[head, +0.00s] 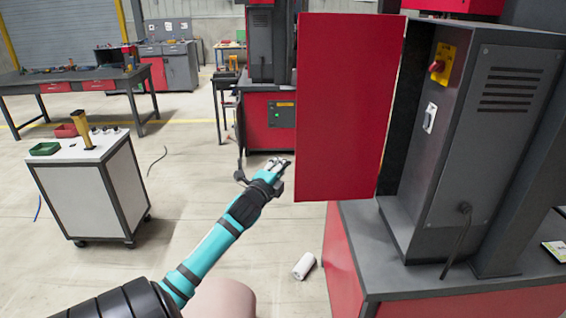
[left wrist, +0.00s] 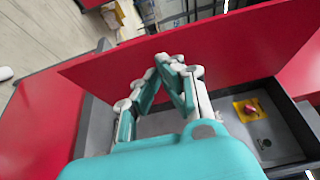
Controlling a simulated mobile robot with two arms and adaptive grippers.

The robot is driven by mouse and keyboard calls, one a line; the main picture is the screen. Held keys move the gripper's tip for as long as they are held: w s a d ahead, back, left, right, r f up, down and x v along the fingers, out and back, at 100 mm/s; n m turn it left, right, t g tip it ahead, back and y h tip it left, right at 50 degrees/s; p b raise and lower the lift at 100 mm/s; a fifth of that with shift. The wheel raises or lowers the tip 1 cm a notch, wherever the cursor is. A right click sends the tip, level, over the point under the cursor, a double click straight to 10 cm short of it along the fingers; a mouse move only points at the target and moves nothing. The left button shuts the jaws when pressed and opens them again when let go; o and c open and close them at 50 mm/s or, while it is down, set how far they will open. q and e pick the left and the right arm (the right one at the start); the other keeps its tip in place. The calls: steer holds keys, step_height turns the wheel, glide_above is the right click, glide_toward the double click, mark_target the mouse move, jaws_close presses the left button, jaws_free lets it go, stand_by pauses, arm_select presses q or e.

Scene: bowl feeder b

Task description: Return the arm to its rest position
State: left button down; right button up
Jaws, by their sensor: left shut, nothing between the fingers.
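My left arm (head: 222,237), teal and black, reaches up from the bottom left in the head view. Its gripper (head: 280,164) is by the lower left edge of the open red cabinet door (head: 349,105). In the left wrist view the gripper (left wrist: 172,64) has its teal finger pads together at the tips, with nothing between them. The red door (left wrist: 215,55) spans behind the fingers there. I cannot tell whether the gripper touches the door. My right gripper is not in view.
The grey machine cabinet (head: 490,130), with a red switch on a yellow plate (head: 446,62), stands on a red and black bench (head: 420,262) at right. A white roll (head: 303,266) lies on the floor. A trolley (head: 92,185) stands at left, with clear floor between.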

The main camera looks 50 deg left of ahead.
arm_select(q)
steer(key=s+d+f+n+g+h, duration=0.25)
steer(key=s+d+f, duration=0.25)
steer(key=d+f, duration=0.45)
steer(key=s+d+f+n+g+h, duration=0.2)
steer(key=s+d+f+n+g, duration=0.15)
steer(key=d+f, duration=0.6)
steer(key=s+d+f+n+g+h, duration=0.2)
steer(key=s+d+g, duration=0.1)
steer(key=s+d, duration=0.6)
steer(key=s+d+f+n+g+h, duration=0.2)
steer(key=s+d+n+g, duration=0.1)
steer(key=s+d, duration=0.65)
step_height(320, 180, down, 28)
steer(key=s+g, duration=0.2)
steer(key=s, duration=0.1)
steer(key=s+a+f+g, duration=0.1)
steer(key=s+a+f, duration=0.1)
steer(key=s+f, duration=1.2)
steer(key=shift+s+a+f+m+y, duration=0.25)
steer(key=shift+s+a+m+y, duration=0.1)
steer(key=shift+s, duration=0.4)
steer(key=shift+r, duration=0.1)
